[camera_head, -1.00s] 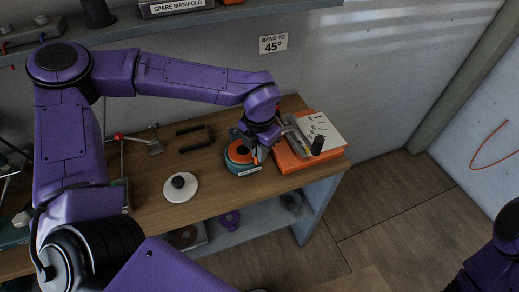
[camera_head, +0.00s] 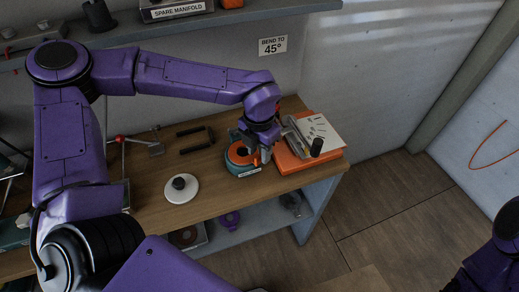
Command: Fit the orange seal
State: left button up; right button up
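An orange ring, which looks like the seal (camera_head: 239,154), shows at the top of a round teal housing (camera_head: 243,171) with a white label on its front. The housing sits on the wooden bench. My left gripper (camera_head: 264,158) points down at the right side of the housing, over or beside its rim. Its fingers are small and partly merged with the housing, so I cannot tell their gap or whether they touch the ring. The ring's right part is hidden by the gripper. My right gripper is not in view; only part of that arm shows at lower right.
A white disc with a black knob (camera_head: 181,188) lies on the bench (camera_head: 215,205) left of the housing. Black bars (camera_head: 197,147) lie behind.

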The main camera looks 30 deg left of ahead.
pick_arm(q)
jog(key=shift+r+p, duration=1.6)
jog(key=shift+r, duration=0.35)
jog(key=shift+f, duration=0.1)
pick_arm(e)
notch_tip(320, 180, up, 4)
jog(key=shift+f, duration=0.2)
pick_arm(q)
notch_tip(320, 180, up, 11)
jog(key=b, duration=0.2)
jog(key=shift+f+b, duration=0.2)
jog(key=shift+b, duration=0.15)
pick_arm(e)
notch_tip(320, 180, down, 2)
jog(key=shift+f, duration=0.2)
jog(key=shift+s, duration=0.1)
